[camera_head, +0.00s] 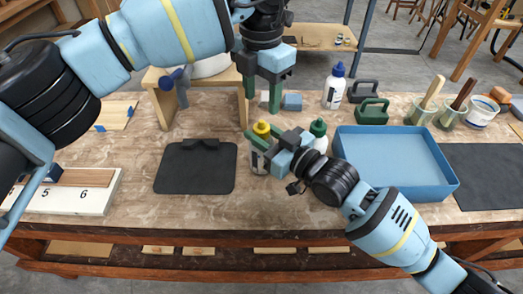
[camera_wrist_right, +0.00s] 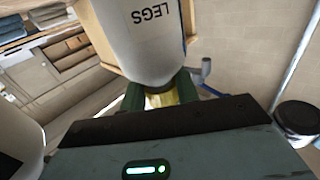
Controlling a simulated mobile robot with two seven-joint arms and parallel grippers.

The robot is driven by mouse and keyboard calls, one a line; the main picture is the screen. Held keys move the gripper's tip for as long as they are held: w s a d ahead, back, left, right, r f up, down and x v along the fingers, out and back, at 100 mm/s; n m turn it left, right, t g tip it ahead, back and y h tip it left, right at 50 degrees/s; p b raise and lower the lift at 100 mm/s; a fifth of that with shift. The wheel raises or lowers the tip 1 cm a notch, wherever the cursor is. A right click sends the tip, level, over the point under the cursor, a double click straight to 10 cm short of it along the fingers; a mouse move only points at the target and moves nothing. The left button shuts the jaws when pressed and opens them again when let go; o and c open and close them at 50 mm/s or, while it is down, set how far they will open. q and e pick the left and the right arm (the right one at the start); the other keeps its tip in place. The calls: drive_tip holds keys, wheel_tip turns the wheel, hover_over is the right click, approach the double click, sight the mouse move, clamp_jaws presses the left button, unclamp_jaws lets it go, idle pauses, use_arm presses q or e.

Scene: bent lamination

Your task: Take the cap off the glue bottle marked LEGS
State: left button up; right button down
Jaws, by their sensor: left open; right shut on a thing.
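The glue bottle marked LEGS (camera_wrist_right: 150,35) is white with a yellow cap. In the right wrist view it appears upside down, its lettering inverted. In the right wrist view yellow (camera_wrist_right: 160,97) shows between these fingers, which are shut on the cap. They partly hide the bottle's top.
A green-capped bottle (camera_head: 318,128) stands just right of it, partly behind my right gripper. A blue-capped bottle (camera_head: 334,88) is farther back. A blue tray (camera_head: 453,187) lies right, a dark mat (camera_head: 195,172) left. A wooden stand (camera_head: 160,105) is behind.

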use_arm(q)
drive_tip(key=m, duration=1.3)
drive_tip(key=shift+m, duration=0.3)
drive_tip(key=m, duration=0.4)
drive_tip(key=shift+m, duration=0.4)
drive_tip(key=m, duration=0.4)
drive_tip(key=shift+m, duration=0.3)
drive_tip(key=m, duration=0.4)
drive_tip(key=shift+m, duration=0.4)
drive_tip(key=m, duration=0.8)
